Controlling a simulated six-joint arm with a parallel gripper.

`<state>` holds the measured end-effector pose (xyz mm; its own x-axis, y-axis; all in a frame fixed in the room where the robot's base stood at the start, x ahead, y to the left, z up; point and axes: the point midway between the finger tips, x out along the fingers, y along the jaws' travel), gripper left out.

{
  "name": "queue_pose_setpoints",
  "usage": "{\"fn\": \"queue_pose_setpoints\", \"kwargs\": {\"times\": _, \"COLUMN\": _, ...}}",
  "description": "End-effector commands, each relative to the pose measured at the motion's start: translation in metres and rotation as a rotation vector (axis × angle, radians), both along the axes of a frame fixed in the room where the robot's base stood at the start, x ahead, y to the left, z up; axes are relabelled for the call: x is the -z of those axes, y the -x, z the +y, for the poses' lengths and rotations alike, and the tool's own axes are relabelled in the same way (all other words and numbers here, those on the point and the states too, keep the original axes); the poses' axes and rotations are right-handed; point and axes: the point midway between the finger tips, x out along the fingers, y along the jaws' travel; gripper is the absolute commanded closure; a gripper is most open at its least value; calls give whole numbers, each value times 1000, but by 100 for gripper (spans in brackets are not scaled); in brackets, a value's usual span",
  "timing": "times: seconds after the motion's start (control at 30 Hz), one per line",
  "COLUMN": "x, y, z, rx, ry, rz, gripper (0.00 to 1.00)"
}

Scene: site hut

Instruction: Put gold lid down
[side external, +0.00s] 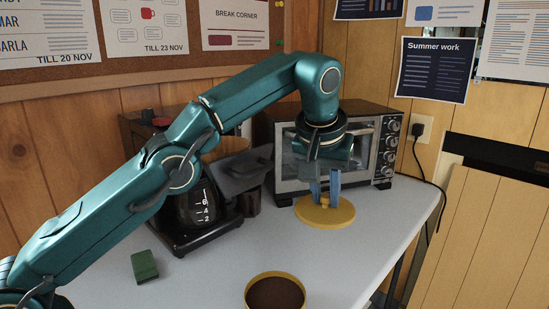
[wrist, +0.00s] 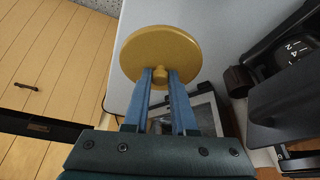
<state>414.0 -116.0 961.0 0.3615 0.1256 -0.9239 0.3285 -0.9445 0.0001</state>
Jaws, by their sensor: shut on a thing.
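The gold lid (side external: 325,213) is a flat round disc with a small knob on top. My gripper (side external: 327,196) points down and is shut on the knob. In the wrist view the lid (wrist: 160,52) shows beyond the two blue fingers (wrist: 161,75), which close on its knob. The lid looks level, in front of the toaster oven. I cannot tell whether it touches the table or hangs just above it. A round gold-rimmed pot with dark brown contents (side external: 275,293) stands open at the front edge of the picture.
The toaster oven (side external: 368,150) stands right behind the lid. A coffee maker with a glass jug (side external: 199,207) stands to the left. A green block (side external: 145,266) lies at the front left. The white table (side external: 215,270) is clear between the block and the pot.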

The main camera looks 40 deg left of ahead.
Motion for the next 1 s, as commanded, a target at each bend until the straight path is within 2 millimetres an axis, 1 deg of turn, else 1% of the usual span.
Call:
{"fn": "queue_pose_setpoints", "kwargs": {"times": 0.07, "x": 4, "y": -2, "z": 0, "rx": -7, "ry": -1, "rz": 2, "gripper": 100}}
{"fn": "queue_pose_setpoints", "kwargs": {"times": 0.1, "x": 11, "y": -5, "z": 1, "rx": -17, "ry": 1, "rz": 3, "gripper": 100}}
{"fn": "queue_pose_setpoints", "kwargs": {"times": 1.0, "x": 28, "y": -15, "z": 2, "rx": -42, "ry": 3, "rz": 0, "gripper": 100}}
